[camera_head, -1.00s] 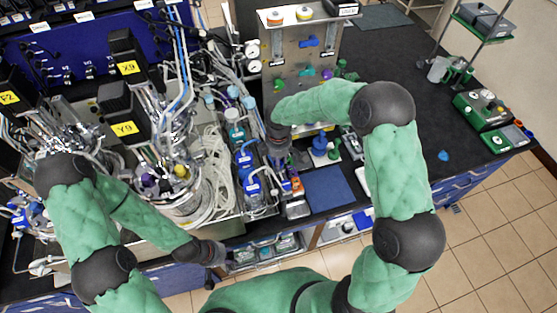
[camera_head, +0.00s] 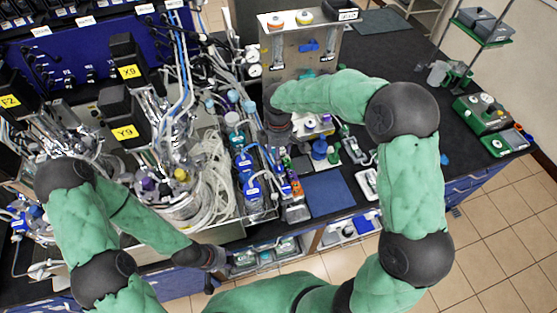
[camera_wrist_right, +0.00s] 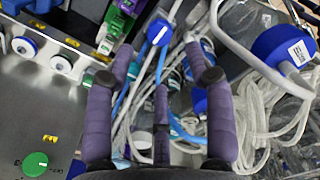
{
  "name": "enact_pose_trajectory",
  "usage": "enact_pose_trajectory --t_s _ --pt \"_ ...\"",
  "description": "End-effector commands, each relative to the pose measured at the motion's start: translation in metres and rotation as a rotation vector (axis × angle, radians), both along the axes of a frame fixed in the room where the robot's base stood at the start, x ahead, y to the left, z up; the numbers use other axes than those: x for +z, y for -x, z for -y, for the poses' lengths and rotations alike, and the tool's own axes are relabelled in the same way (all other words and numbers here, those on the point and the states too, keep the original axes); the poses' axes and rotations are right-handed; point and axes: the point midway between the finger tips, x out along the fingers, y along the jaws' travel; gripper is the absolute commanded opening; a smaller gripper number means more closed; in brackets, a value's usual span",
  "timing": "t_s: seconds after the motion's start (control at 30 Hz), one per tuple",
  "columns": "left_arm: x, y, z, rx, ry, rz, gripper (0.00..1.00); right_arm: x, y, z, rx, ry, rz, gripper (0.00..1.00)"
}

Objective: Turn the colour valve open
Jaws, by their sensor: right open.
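The steel panel (camera_head: 285,62) stands upright at the back centre in the head view, with a blue valve handle (camera_head: 308,45) on its face. My right forearm hides its lower part. Which fitting is the colour valve, I cannot tell. In the right wrist view, a green round knob (camera_wrist_right: 35,164) and a white-and-blue knob (camera_wrist_right: 24,46) sit on a metal face at left. My right gripper (camera_wrist_right: 160,90) is open and empty, its fingers spread over tubing, apart from these knobs. My left gripper (camera_head: 212,257) is low by the bench's front edge; its fingers are too small to read.
Bioreactor vessels and tubing (camera_head: 208,175) crowd the left. Blue-capped bottles (camera_head: 248,175) stand near my right gripper. A blue mat (camera_head: 327,193) lies on the bench front. The black benchtop (camera_head: 400,60) at right is mostly clear. A blue cap (camera_wrist_right: 285,48) is at upper right in the wrist view.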

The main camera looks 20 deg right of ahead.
Motion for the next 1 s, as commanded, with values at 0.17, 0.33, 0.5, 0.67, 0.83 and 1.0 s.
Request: enact_pose_trajectory --t_s 0.17,0.33,0.5,0.67,0.83,1.0 --pt "0.000 0.000 0.000 0.000 0.000 0.000 0.40 0.029 -0.001 0.000 -0.001 -0.001 0.003 0.54" --pt "0.000 0.000 0.000 0.000 0.000 0.000 0.40 0.042 0.000 0.000 0.001 0.000 0.000 0.54" --pt "0.000 0.000 0.000 0.000 0.000 0.000 0.40 0.045 0.000 0.000 0.001 0.001 -0.001 0.54" --pt "0.000 0.000 0.000 0.000 0.000 0.000 0.40 0.044 0.000 0.000 0.001 0.000 -0.001 0.54" --pt "0.000 0.000 0.000 0.000 0.000 0.000 0.40 0.044 0.000 0.000 0.000 0.000 -0.001 0.54" --pt "0.000 0.000 0.000 0.000 0.000 0.000 0.40 0.044 0.000 0.000 0.000 0.000 -0.001 0.54"
